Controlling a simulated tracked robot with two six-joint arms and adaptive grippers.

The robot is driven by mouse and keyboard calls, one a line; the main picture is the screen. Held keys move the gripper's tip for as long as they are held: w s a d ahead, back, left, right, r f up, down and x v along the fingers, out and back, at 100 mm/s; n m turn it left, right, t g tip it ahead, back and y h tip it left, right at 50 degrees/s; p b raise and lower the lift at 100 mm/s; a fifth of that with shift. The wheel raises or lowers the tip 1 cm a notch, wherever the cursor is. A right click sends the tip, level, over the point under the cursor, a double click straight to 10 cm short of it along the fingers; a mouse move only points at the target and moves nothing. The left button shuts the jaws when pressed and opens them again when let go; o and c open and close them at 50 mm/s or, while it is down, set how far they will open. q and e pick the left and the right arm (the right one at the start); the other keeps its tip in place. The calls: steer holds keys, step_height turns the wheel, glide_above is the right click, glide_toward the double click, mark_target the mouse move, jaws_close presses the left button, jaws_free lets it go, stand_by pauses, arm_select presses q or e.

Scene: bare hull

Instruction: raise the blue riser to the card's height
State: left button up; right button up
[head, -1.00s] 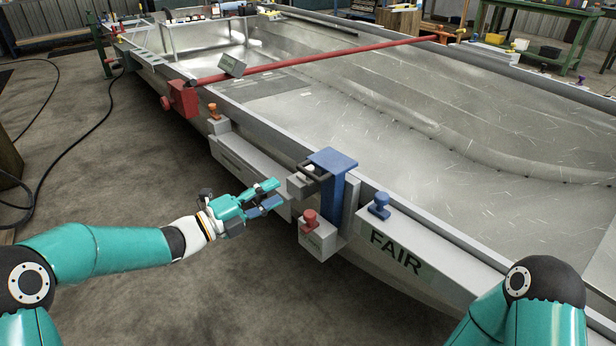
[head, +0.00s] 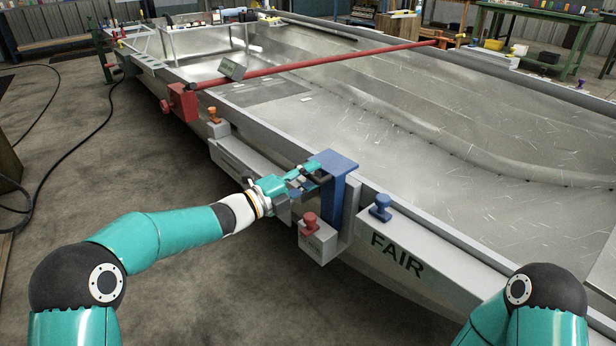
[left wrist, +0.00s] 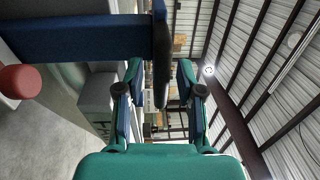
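The blue riser (head: 338,195) stands upright at the hull's near side, with a flat blue top plate (head: 338,160). Its blue post also shows in the left wrist view (left wrist: 80,38). My left gripper (head: 318,172) is at the left edge of the riser, just below the top plate. In the left wrist view its two fingers (left wrist: 159,68) are apart, with a dark bar (left wrist: 161,92) at the plate between them. I see a gap beside the bar, so the fingers do not look closed on it. I cannot tell which thing is the card. My right gripper is out of view.
A red knob (head: 309,220) sits on a grey block (head: 317,243) below the riser. A blue knob (head: 380,207) sits on the grey block marked FAIR (head: 395,245). A red bar (head: 320,62) crosses the hull.

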arm_select(q)
jaws_close()
steer(key=shift+r+b, duration=0.1)
steer(key=shift+b, duration=0.25)
steer(key=shift+o, duration=0.7)
jaws_free()
steer(key=shift+a, duration=0.1)
steer(key=v, duration=1.1)
steer(key=shift+s+a, duration=0.3)
